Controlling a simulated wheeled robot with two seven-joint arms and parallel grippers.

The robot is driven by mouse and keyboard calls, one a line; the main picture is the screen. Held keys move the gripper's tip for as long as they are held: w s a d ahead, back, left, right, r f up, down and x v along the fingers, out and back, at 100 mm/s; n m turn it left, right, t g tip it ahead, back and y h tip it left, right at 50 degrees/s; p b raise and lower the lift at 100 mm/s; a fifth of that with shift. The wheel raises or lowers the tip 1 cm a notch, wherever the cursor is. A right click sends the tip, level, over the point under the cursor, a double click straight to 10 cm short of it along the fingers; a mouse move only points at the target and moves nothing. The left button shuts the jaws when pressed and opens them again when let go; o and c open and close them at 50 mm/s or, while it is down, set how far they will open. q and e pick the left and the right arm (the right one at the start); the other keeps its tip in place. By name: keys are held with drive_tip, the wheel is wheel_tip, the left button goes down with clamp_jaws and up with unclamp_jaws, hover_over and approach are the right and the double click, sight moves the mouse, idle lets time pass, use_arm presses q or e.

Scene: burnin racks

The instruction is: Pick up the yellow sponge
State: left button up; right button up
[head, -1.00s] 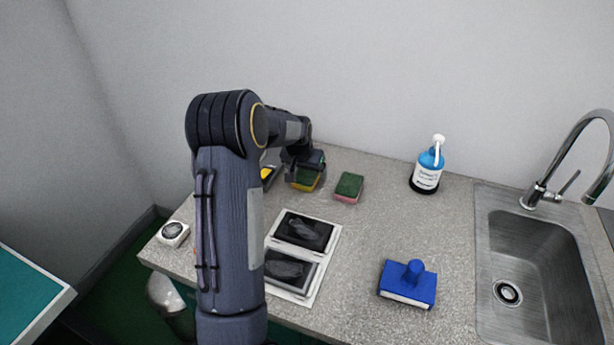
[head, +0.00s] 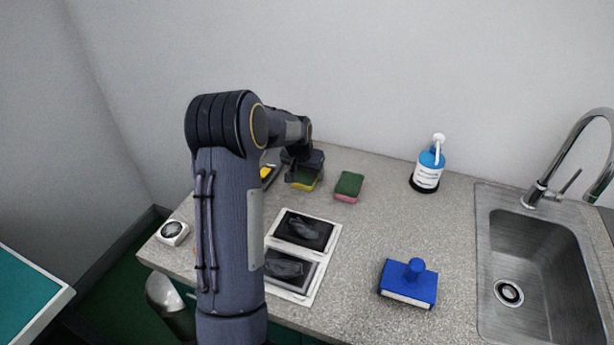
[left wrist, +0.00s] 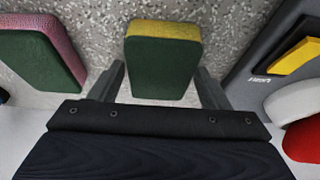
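The yellow sponge (head: 304,183) has a green top and lies on the grey counter near the back wall. In the left wrist view the sponge (left wrist: 163,65) sits between the two fingers of my left gripper (left wrist: 161,75). The fingers are spread, one on each side, with a narrow gap on the left side; firm contact is not visible. In the head view my left gripper (head: 303,168) is over the sponge and hides part of it. My right gripper is not in view.
A pink-and-green sponge (head: 349,186) lies close on the right, also in the left wrist view (left wrist: 42,55). A dark holder with a yellow item (head: 267,174) is on the left.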

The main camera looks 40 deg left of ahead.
sight(306, 173)
use_arm(q)
drive_tip(key=c, duration=0.7)
drive_tip(key=shift+r, duration=0.25)
drive_tip(key=shift+r+p, duration=0.25)
drive_tip(key=shift+p, duration=0.05)
wheel_tip(306, 173, up, 3)
drive_tip(key=shift+f, duration=0.1)
drive_tip(key=s+d+r+b, duration=0.1)
drive_tip(key=s+d+r, duration=0.1)
drive_tip(key=d+r, duration=0.1)
drive_tip(key=s+d+r+b, duration=0.1)
drive_tip(key=s+d+r, duration=0.1)
drive_tip(key=d, duration=0.3)
drive_tip(key=s+d+r+b, duration=0.1)
drive_tip(key=s+d+r, duration=0.1)
drive_tip(key=d+r, duration=0.2)
drive_tip(key=shift+s+d+r, duration=0.15)
drive_tip(key=shift+s+r, duration=0.2)
drive_tip(key=shift+s, duration=0.05)
